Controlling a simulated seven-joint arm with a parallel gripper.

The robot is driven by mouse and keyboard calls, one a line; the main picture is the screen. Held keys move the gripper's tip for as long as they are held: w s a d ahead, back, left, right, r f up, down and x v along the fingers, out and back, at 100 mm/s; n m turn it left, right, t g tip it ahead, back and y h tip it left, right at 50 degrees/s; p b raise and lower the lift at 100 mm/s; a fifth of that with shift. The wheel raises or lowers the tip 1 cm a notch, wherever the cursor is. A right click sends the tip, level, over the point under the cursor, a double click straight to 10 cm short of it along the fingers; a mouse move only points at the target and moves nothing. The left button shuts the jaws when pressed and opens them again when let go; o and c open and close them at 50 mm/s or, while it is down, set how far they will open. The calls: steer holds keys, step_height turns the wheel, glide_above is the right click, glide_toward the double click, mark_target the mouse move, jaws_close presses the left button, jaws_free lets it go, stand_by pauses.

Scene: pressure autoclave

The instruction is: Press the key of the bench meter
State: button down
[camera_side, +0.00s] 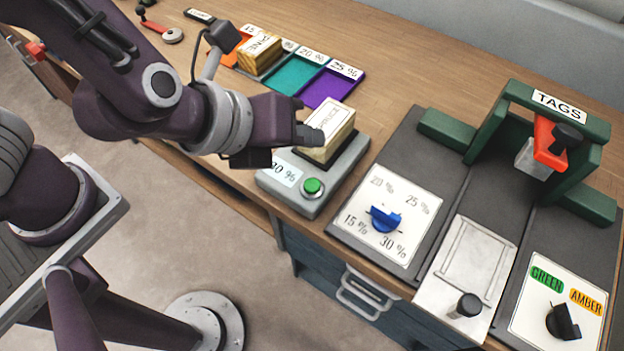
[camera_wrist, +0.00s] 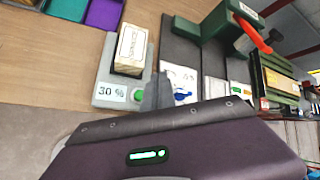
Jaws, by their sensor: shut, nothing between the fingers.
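The bench meter (camera_side: 336,177) is a grey box near the front edge of the bench, with a round green key (camera_side: 313,186) and a label reading "30 %" on its sloped front. A pale wooden block (camera_side: 330,132) with a lettered white top sits on it. My gripper (camera_side: 310,135) is shut and empty, beside the block's left side and above the key, apart from the key in the side view. In the wrist view the grey fingertips (camera_wrist: 157,92) cover part of the meter (camera_wrist: 107,78) near its right side, and the key (camera_wrist: 136,95) is partly hidden by them.
Right of the meter stands a panel with a blue knob (camera_side: 385,218) and percent marks. Beyond it are a white plate (camera_side: 466,265), a green "TAGS" frame (camera_side: 512,97) and a black GREEN/AMBER knob (camera_side: 562,322). Coloured trays (camera_side: 328,88) lie behind the meter.

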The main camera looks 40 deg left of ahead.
mark_target(307, 188)
steer(key=shift+f, duration=4.4)
steer(key=shift+f, duration=0.4)
steer(key=shift+f, duration=0.45)
steer(key=shift+r, duration=0.9)
steer(key=shift+r, duration=2.5)
